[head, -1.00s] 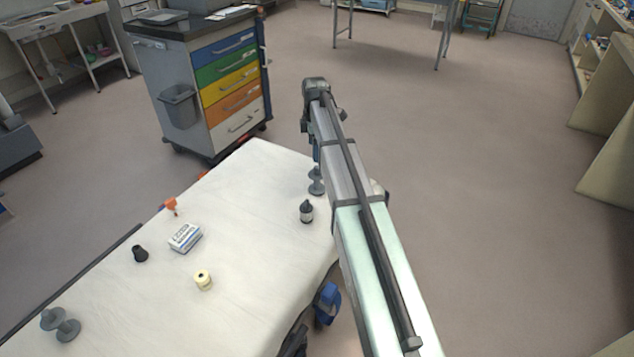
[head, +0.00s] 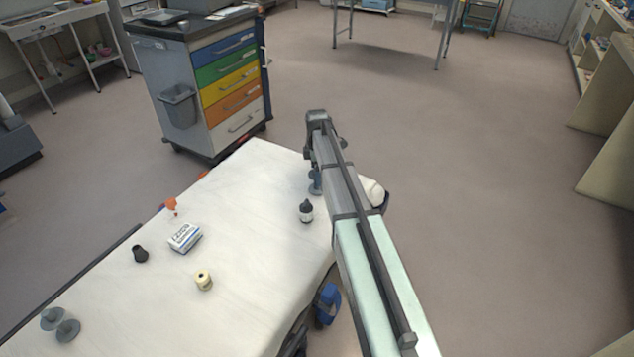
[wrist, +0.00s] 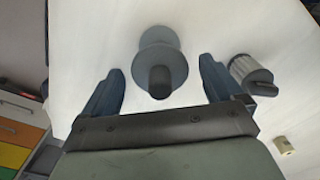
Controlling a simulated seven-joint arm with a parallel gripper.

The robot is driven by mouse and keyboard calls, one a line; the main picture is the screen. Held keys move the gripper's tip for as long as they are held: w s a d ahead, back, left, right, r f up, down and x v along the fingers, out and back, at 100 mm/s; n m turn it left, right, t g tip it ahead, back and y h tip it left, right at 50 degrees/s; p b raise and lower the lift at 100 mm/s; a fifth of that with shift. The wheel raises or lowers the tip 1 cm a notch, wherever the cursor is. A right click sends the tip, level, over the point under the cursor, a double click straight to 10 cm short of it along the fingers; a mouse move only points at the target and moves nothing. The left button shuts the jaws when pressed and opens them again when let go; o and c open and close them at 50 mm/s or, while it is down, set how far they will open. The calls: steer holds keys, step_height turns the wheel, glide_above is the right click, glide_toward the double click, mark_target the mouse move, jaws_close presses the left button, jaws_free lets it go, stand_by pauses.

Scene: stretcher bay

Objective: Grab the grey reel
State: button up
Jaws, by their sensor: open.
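A grey reel (head: 315,183) stands on the white-covered stretcher at its far right, partly hidden behind my arm. In the wrist view the grey reel (wrist: 160,50) shows its two round flanges and a dark end knob. My gripper (wrist: 161,68) is open, with one blue finger on each side of the reel and a gap on both sides. I cannot tell how high the fingertips are above the sheet.
A cream roll (head: 203,281), a box (head: 185,238), a black cone-like piece (head: 140,254) and an orange item (head: 172,206) lie further left.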

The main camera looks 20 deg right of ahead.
step_height(320, 180, down, 2)
steer(key=shift+f, duration=0.1)
steer(key=c, duration=1.1)
